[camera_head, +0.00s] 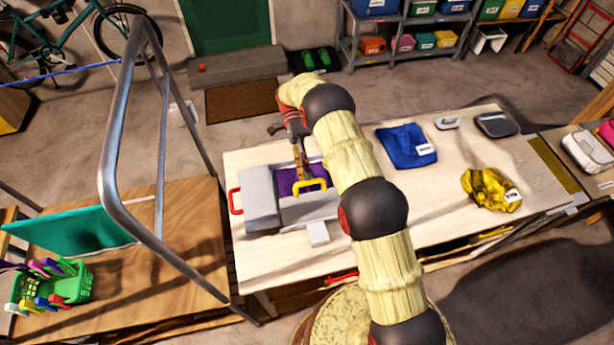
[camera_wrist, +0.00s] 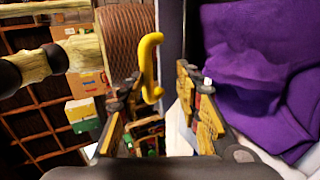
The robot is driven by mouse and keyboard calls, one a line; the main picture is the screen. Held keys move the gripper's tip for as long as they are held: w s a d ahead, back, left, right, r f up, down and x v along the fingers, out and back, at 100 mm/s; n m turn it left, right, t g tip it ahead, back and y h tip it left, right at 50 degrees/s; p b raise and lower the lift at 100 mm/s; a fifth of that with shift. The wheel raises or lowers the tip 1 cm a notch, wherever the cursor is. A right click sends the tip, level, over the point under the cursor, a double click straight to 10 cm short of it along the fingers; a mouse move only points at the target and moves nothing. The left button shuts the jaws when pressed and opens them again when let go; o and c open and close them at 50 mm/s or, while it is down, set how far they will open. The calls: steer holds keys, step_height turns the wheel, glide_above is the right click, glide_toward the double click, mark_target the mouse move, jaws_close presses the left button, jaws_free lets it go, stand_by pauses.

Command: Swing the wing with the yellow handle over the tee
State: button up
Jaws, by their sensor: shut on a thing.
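A grey folding board (camera_head: 258,200) lies on the left part of the light wooden table, with a red handle on its left side. The purple tee (camera_head: 287,182) lies on it, partly hidden by my arm; it fills the right of the wrist view (camera_wrist: 245,60). The wing (camera_head: 310,207) with the yellow handle (camera_head: 312,185) is on the near side and looks raised, its panel seen nearly edge-on in the wrist view (camera_wrist: 171,50). My gripper (camera_wrist: 165,115) is shut on this wing, its fingers either side of the edge, by the yellow handle (camera_wrist: 151,68).
A blue folded cloth (camera_head: 405,145) and a yellow cloth (camera_head: 490,188) lie farther right on the table (camera_head: 450,225). A metal frame (camera_head: 112,150) rises over the left bench, near a green basket (camera_head: 60,285). The table between the board and cloths is partly covered by my arm.

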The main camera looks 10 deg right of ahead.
steer(key=shift+w+f, duration=0.4)
steer(key=shift+w, duration=0.15)
steer(key=shift+s+r, duration=0.1)
steer(key=shift+r, duration=0.15)
steer(key=shift+w+r, duration=0.2)
steer(key=s+d+r+n+t+b, duration=0.1)
steer(key=s+r+n+t+b, duration=0.2)
steer(key=r, duration=0.7)
steer(key=s+d+r+n+t+b, duration=0.15)
steer(key=s+r+n+t, duration=0.3)
steer(key=r, duration=0.45)
steer(key=s+d+r+n+t+b, duration=0.1)
steer(key=s+n+t+b, duration=0.1)
steer(key=s+n+t, duration=0.3)
steer(key=s+d+n+t+b, duration=0.1)
steer(key=s+n+t+b, duration=0.2)
steer(key=s, duration=1.1)
steer(key=n+t, duration=0.2)
steer(key=t, duration=0.1)
steer(key=shift+d+r, duration=0.25)
steer(key=shift+r, duration=0.15)
